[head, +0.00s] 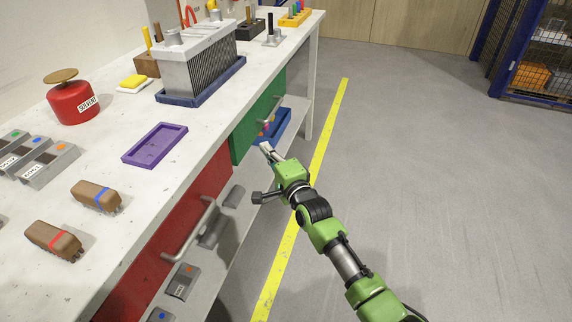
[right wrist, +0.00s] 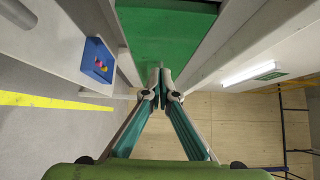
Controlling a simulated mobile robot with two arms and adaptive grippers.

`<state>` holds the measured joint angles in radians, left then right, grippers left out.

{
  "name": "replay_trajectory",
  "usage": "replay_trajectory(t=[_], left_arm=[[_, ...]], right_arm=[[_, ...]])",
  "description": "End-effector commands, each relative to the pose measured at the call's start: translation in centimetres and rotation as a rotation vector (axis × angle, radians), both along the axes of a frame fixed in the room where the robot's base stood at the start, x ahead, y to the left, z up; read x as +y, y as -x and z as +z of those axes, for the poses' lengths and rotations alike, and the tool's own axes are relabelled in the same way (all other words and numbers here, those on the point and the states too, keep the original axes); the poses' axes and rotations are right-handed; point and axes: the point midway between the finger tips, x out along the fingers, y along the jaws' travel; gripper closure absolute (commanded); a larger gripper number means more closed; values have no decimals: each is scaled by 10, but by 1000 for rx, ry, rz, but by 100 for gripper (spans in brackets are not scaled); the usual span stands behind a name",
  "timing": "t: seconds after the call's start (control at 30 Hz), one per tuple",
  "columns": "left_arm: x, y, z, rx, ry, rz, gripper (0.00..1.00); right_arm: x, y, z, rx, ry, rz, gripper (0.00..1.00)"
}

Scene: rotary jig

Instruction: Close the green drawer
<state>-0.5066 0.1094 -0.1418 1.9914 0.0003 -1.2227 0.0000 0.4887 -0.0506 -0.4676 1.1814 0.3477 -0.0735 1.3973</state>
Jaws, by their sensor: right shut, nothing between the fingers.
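The green drawer (head: 258,122) is in the right part of the white workbench, with a grey bar handle (head: 270,110) on its front. It looks nearly in line with the bench front; I cannot tell whether a small gap remains. In the right wrist view a green panel (right wrist: 165,35) fills the top middle, just beyond the fingers. My right gripper (head: 265,148) is shut and empty, close to the lower part of the green front; its fingertips also show in the right wrist view (right wrist: 160,90). Contact cannot be made out. My left gripper is out of view.
A red drawer (head: 180,225) with a grey handle is left of the green one. A blue tray (head: 285,124) with small coloured pieces sits on the lower shelf behind the gripper. The bench top holds a purple tray (head: 128,158) and a red solvent can (head: 72,103). Floor at right is clear.

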Motion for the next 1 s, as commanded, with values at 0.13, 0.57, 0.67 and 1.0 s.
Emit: replay_trajectory(t=[0.13,0.57,0.67,1.0], left_arm=[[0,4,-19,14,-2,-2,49],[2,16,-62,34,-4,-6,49],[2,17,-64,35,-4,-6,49],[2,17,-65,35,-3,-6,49]], right_arm=[[-10,20,1,2,-1,-1,100],[-35,68,0,0,-1,-1,100],[-36,71,0,1,0,0,100],[-59,108,-88,97,289,8,100]])
